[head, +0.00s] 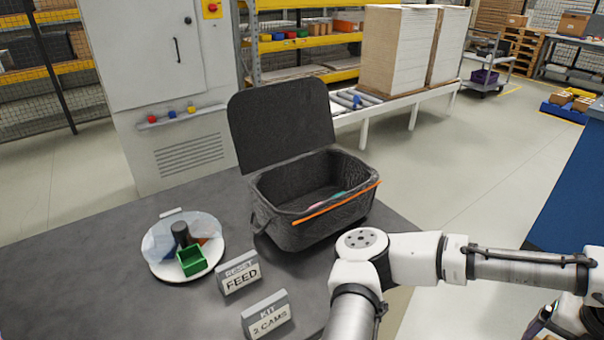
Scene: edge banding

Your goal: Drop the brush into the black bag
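The black bag (307,236) stands on the dark table with its lid (281,120) raised at the back and an orange strip along its front rim. Small pink and green pieces show partly inside; I cannot tell what they are. I cannot make out a brush for certain anywhere in the head view. My arm reaches from the bottom edge to the right, in front of the bag. Its wrist end is at the lower right corner, away from the bag and cut by the frame. My gripper's fingers cannot be made out there, nor whether they hold anything.
A round white tray (158,268) at the left of the table holds a green bin (192,261), a dark cylinder (181,235) and a bluish clear piece. Signs reading FEED (240,278) and 2 CAMS (268,318) stand nearby. A grey cabinet (155,75) stands behind the table.

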